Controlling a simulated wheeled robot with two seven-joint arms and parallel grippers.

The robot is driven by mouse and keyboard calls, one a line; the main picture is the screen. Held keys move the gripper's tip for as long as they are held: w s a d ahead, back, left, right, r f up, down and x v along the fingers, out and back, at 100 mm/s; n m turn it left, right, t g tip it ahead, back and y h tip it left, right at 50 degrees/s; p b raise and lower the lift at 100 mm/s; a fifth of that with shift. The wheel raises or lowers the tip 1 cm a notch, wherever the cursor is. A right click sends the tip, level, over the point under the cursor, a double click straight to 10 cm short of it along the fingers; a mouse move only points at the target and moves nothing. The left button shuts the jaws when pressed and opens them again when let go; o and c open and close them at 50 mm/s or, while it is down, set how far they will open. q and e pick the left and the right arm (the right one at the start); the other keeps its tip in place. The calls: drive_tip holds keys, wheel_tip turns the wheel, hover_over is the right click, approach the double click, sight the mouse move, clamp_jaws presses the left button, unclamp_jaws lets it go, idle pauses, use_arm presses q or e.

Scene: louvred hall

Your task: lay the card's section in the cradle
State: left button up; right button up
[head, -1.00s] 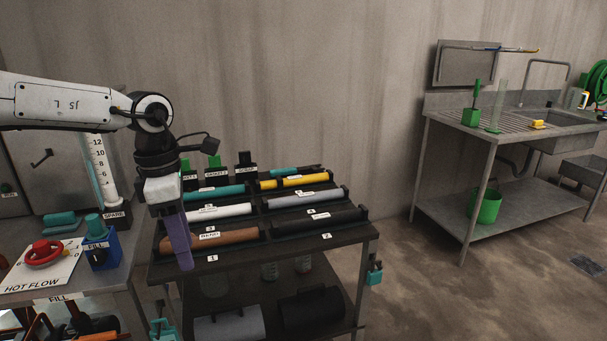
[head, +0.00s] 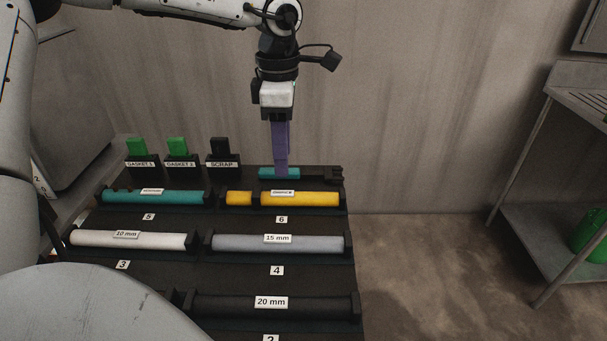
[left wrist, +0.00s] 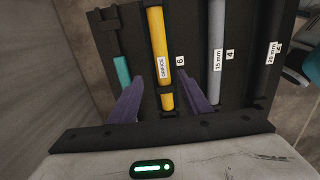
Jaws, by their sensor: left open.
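My left gripper (head: 281,168) points down at the back of the black rack, its purple fingers in front of part of a short teal section (head: 266,174). In the left wrist view the fingers (left wrist: 161,78) are apart with nothing held between them. The teal section (left wrist: 122,70) lies left of them there. A yellow section (head: 310,199), labelled ORIFICE in the wrist view (left wrist: 158,40), lies in bay 6. A teal section (head: 160,197) is in bay 5, white 10 mm (head: 150,240) in 3, grey 15 mm (head: 240,243) in 4, black 20 mm (head: 230,307) in 2. No card is visible now. My right gripper is not seen.
Green GASKET blocks (head: 177,146) and a black SCRAP block (head: 220,147) stand at the rack's back left. The wall is close behind. A metal sink table (head: 570,190) stands right, with open floor (head: 430,260) between. My pale arm covers the lower left.

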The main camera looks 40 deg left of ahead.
sight(283, 193)
use_arm(q)
drive_tip(key=shift+s+f+b, duration=0.4)
drive_tip(key=shift+s+f, duration=0.05)
drive_tip(key=shift+f, duration=0.15)
wheel_tip(283, 193, down, 8)
drive_tip(key=b, duration=0.6)
drive_tip(key=shift+w, duration=0.15)
drive_tip(key=shift+f, duration=0.3)
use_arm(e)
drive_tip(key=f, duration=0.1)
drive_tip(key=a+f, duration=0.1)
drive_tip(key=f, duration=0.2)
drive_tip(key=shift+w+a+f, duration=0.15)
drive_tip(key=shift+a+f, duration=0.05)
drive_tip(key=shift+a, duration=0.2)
use_arm(q)
drive_tip(key=shift+b, duration=0.45)
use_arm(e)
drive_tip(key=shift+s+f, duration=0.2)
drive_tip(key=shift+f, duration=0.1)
use_arm(q)
clamp_jaws()
drive_tip(key=shift+r, duration=0.1)
